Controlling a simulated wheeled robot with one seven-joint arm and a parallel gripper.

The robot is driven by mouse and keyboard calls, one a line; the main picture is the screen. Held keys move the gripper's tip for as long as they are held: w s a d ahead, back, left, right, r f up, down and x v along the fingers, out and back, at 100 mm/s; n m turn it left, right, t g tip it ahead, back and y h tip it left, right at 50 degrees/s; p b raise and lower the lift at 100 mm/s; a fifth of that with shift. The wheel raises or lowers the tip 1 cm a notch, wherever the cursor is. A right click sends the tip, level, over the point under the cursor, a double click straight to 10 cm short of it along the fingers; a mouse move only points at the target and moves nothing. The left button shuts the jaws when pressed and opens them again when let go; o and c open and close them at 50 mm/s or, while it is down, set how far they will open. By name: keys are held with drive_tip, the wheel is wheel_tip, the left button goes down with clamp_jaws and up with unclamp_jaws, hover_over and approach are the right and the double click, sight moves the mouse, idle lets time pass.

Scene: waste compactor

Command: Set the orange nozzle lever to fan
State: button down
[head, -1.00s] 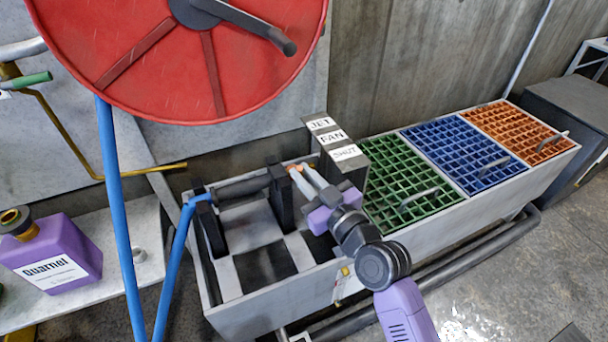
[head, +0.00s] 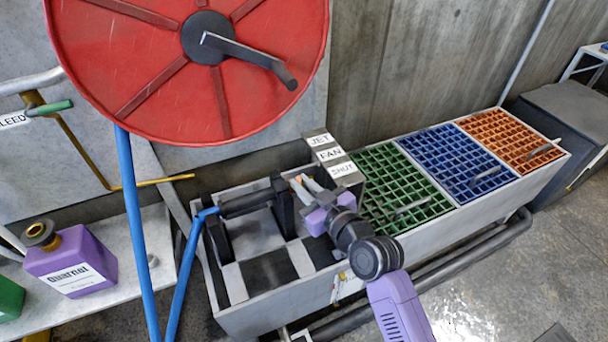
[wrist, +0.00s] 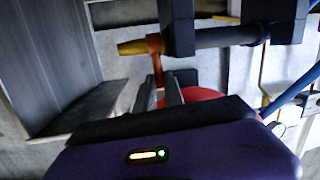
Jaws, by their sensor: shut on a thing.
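The dark nozzle (head: 245,203) lies across two black stands in the grey trough, with a blue hose at its left end. In the wrist view the nozzle (wrist: 222,38) has a yellow tip and an orange collar, from which the orange lever (wrist: 157,68) sticks out. My gripper (wrist: 161,92) is shut on the lever's end; in the head view my gripper (head: 300,181) mostly hides the lever. The label block behind it reads JET (head: 319,140), FAN (head: 329,154) and SHUT (head: 342,169). I cannot tell exactly which label the lever lines up with.
A large red hose reel (head: 150,90) hangs over the trough's back left. Green (head: 380,175), blue (head: 450,160) and orange (head: 505,135) grates lie to the right. A purple jug (head: 72,262) stands on the left shelf. The floor at right is open.

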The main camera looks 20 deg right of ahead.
drive_tip(key=shift+w+a+r+g+p, duration=0.1)
drive_tip(key=shift+w+r+g+p, duration=0.6)
drive_tip(key=shift+p, duration=1.8)
drive_tip(key=shift+w+r+g+p, duration=0.25)
drive_tip(key=shift+g+p, duration=0.75)
drive_tip(key=shift+p, duration=1.45)
drive_tip(key=w+g+p, duration=0.1)
drive_tip(key=p, duration=0.2)
drive_tip(key=shift+r+m+g+p, duration=0.1)
drive_tip(key=shift+m+g+p, duration=0.2)
drive_tip(key=shift+p, duration=0.05)
drive_tip(key=shift+w+g+h+p, duration=0.15)
drive_tip(key=shift+g+h+p, duration=0.2)
drive_tip(key=shift+p, duration=0.35)
drive_tip(key=shift+f+g, duration=0.2)
drive_tip(key=shift+g, duration=0.05)
drive_tip(key=c, duration=1.4)
unclamp_jaws()
drive_tip(key=shift+c, duration=0.2)
drive_tip(key=shift+w, duration=0.1)
drive_tip(key=shift+r, duration=0.15)
